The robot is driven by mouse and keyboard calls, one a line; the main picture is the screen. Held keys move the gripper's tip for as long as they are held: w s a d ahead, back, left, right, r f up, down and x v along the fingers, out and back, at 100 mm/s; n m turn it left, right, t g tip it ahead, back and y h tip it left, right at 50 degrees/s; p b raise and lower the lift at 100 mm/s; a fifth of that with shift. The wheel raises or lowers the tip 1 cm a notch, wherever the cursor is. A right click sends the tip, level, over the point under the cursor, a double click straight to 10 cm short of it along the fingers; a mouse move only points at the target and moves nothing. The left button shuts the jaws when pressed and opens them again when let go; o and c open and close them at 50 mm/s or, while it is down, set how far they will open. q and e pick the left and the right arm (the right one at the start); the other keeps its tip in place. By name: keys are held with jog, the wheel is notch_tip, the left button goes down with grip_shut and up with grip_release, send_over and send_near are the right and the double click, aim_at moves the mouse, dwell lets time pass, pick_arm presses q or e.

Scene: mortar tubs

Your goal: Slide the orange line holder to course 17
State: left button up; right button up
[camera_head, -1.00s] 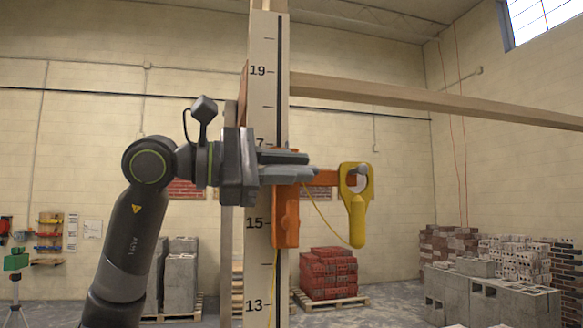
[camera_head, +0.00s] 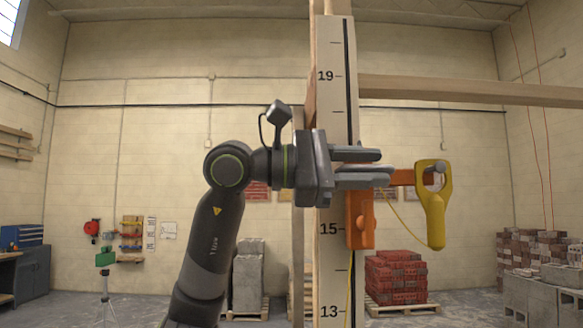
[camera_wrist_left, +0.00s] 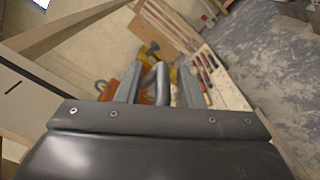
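The orange line holder (camera_head: 360,219) sits on the upright marked pole (camera_head: 330,113), with its body just above the 15 mark. Its orange arm reaches right to a yellow piece (camera_head: 436,210). The 17 mark is hidden behind my left gripper (camera_head: 384,165), which is level with about that height, at the holder's top. In the wrist view my left gripper's fingers (camera_wrist_left: 158,85) stand apart, with a grey bar (camera_wrist_left: 162,84) between them and narrow gaps beside it. Orange (camera_wrist_left: 106,90) shows beyond one finger. Contact is hard to judge. My right gripper is not in view.
A wooden beam (camera_head: 470,92) runs right from the pole above the holder. A yellow line hangs between holder and yellow piece. Behind stand red bricks (camera_head: 396,278) on a pallet, grey blocks (camera_head: 248,276) and a green device on a tripod (camera_head: 105,258). Space right of the yellow piece is free.

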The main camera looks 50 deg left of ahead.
pick_arm(q)
jog(key=shift+s+a+f, duration=0.1)
jog(key=shift+s+a, duration=0.2)
jog(key=b+v, duration=0.5)
jog(key=v, duration=1.1)
jog(key=shift+s+b, duration=0.2)
jog(key=shift+b, duration=0.2)
